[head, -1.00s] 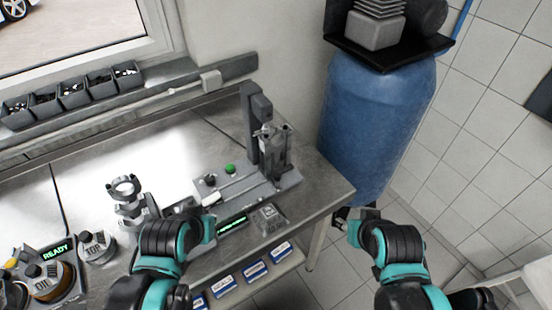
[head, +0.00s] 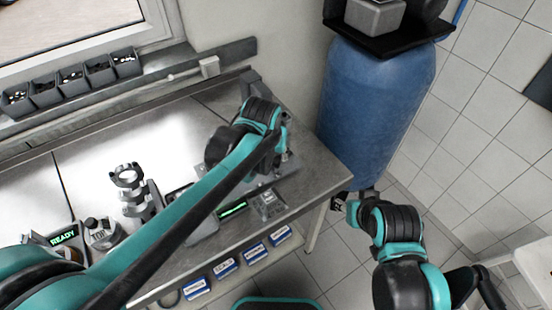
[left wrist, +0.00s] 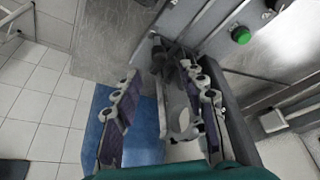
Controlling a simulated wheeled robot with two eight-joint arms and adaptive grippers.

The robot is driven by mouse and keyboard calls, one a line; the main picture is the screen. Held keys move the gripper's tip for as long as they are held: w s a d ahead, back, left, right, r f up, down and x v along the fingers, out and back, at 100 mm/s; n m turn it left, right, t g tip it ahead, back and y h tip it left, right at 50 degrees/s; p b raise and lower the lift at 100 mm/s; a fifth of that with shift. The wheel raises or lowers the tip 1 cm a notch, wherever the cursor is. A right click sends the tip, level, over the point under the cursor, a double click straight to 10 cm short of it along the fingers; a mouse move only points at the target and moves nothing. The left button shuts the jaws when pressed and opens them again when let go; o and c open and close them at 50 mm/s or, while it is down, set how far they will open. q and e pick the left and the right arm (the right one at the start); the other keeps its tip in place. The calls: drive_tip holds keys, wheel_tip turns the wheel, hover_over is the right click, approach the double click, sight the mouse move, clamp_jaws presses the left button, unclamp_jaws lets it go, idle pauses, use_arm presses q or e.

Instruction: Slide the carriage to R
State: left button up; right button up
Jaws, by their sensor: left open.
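My left arm reaches over the bench fixture, and its wrist hides most of the carriage in the head view. A strip of the grey fixture base (head: 262,184) shows beside the wrist. In the left wrist view my left gripper (left wrist: 165,88) is open, with a finger on either side of a grey metal part (left wrist: 180,112), probably the carriage; I cannot tell whether they touch. The fixture's green button (left wrist: 240,35) is at the upper right there. No R mark is readable. My right gripper (head: 350,208) hangs beyond the bench's right end, its jaws unclear.
A blue tank (head: 372,110) stands close behind the bench's right end. A lit green display (head: 232,208) is at the front edge. A crankshaft-like metal part (head: 130,185) stands left of my arm. Parts bins (head: 70,77) line the wall.

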sight(276, 162)
use_arm(q)
drive_tip(key=b+x, duration=0.2)
drive_tip(key=x, duration=0.5)
drive_tip(key=shift+w+d+f+b, duration=0.1)
drive_tip(key=shift+w+f+b, duration=0.05)
drive_tip(key=shift+f+b, duration=0.25)
clamp_jaws()
